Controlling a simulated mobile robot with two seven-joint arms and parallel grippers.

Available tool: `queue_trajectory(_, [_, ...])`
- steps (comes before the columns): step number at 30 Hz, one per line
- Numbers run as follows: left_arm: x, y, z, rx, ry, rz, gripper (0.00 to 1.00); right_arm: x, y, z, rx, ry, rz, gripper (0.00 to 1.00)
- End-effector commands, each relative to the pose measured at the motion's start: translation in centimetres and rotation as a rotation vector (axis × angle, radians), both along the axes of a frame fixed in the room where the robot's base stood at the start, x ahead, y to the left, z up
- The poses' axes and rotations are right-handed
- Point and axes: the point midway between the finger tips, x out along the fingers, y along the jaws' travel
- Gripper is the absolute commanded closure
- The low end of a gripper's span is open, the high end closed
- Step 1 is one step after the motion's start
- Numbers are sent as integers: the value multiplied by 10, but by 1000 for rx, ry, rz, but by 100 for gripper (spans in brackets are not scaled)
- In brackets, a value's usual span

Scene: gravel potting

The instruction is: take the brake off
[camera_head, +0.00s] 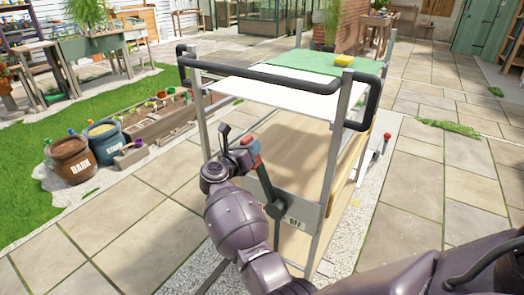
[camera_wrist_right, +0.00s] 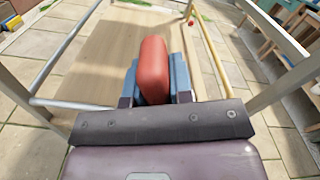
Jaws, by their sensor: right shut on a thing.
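A label reading "OFF" (camera_head: 294,222) sits beside the pivot. My right gripper (camera_head: 249,154) is shut on the red grip. In the right wrist view the red grip (camera_wrist_right: 153,65) stands between the blue finger pads. My left gripper is not in view.
A red-tipped post (camera_head: 387,137) stands right of the trolley. Barrels, one marked "BARK" (camera_head: 72,160), stand left. Paving at right is mostly clear.

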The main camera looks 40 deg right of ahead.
Motion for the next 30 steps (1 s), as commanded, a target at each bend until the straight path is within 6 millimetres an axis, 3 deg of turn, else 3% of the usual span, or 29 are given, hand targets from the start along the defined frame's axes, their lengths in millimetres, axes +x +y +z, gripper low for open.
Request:
queue_trajectory(9, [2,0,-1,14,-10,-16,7,17,7,-15,-47,114,1,100])
queue_trajectory(25, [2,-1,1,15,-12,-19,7,20,8,-16,-57,138,2,100])
queue_trajectory(26, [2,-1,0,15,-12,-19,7,20,8,-16,-57,138,2,77])
queue_trajectory(30, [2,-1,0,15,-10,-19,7,20,8,-16,-57,137,2,56])
